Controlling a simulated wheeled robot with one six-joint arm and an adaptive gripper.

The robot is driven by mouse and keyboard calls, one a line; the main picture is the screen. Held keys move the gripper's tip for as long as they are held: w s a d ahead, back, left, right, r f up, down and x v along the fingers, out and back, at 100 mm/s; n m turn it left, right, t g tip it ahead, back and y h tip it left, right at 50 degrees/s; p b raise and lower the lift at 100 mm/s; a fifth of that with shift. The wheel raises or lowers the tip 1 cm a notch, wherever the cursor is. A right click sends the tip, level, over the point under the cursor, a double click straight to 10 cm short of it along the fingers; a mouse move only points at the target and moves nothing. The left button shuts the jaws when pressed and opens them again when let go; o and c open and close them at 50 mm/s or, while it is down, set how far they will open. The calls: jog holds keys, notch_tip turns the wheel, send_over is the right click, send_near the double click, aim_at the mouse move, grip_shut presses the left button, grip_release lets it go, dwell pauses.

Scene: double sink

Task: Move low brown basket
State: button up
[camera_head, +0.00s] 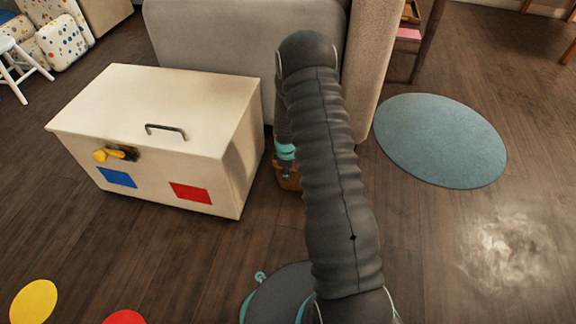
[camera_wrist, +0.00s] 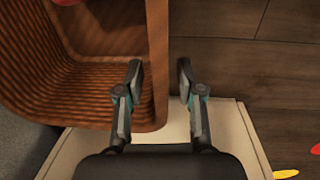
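The low brown basket (camera_wrist: 157,60) fills the upper left of the wrist view, with ribbed woven walls. In the head view only a small part of the basket (camera_head: 287,178) shows on the floor between the cream chest and my arm; my arm hides the rest. My gripper (camera_wrist: 160,75) is open around the basket's right wall. One finger is on the inner side and the other on the outer side, with a visible gap between the wall and the right finger. Part of a red object (camera_wrist: 66,2) shows inside the basket at the top edge.
A cream chest (camera_head: 160,110) with a dark handle and a yellow latch stands just left of the basket. A grey sofa (camera_head: 220,45) is behind. A round blue rug (camera_head: 440,140) lies to the right.

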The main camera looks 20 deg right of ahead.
aim_at(293, 185)
jog(key=shift+w+f, duration=0.1)
jog(key=shift+f, duration=1)
grip_shut()
